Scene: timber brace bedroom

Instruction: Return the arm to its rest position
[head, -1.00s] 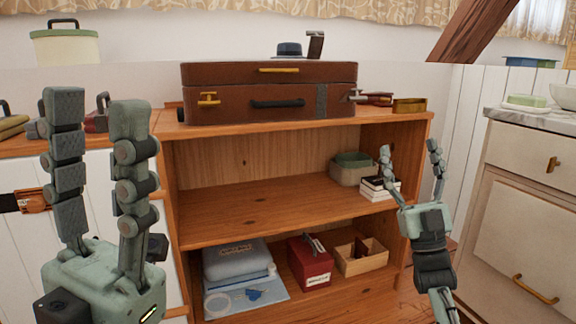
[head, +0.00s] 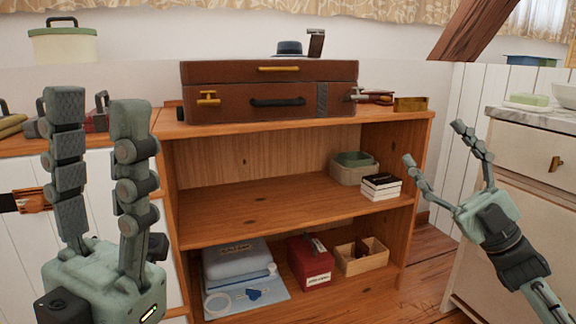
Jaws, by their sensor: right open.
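My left gripper (head: 98,108) stands upright at the left, close to the camera, its two fingers apart with nothing between them. My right gripper (head: 432,145) is at the right, in front of the gap between the wooden shelf unit (head: 250,208) and the white cabinet (head: 520,215). Its fingers are spread and empty, pointing up and to the left. My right arm comes in from the lower right corner.
A brown suitcase (head: 220,104) lies on the shelf unit. The middle shelf holds black-and-white books (head: 381,186) and a bin (head: 352,172). The bottom holds a red box (head: 308,262), a wooden box (head: 362,258) and a grey case (head: 235,260). Floor shows at the right.

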